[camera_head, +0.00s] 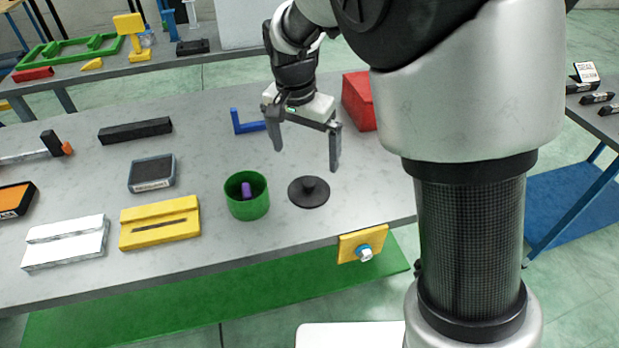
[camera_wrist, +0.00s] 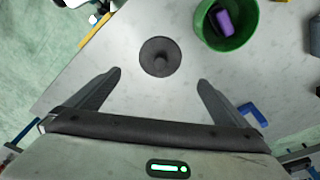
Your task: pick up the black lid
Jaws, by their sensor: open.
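The black lid (camera_head: 308,192) is a flat round disc with a small knob in its middle. It lies on the grey table, just right of the green cup. In the wrist view the lid (camera_wrist: 160,57) lies beyond my fingertips, roughly centred between them. My gripper (camera_head: 307,158) is open and empty, above and behind the lid in the head view. Its two fingers also show in the wrist view (camera_wrist: 160,77), spread wide and apart from the lid.
A green cup (camera_head: 247,207) holding a purple piece (camera_head: 246,189) stands close to the lid. A blue angled piece (camera_head: 247,122) and a red block (camera_head: 359,101) lie farther back. A yellow block (camera_head: 160,223) lies left. The table's front edge is near the lid.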

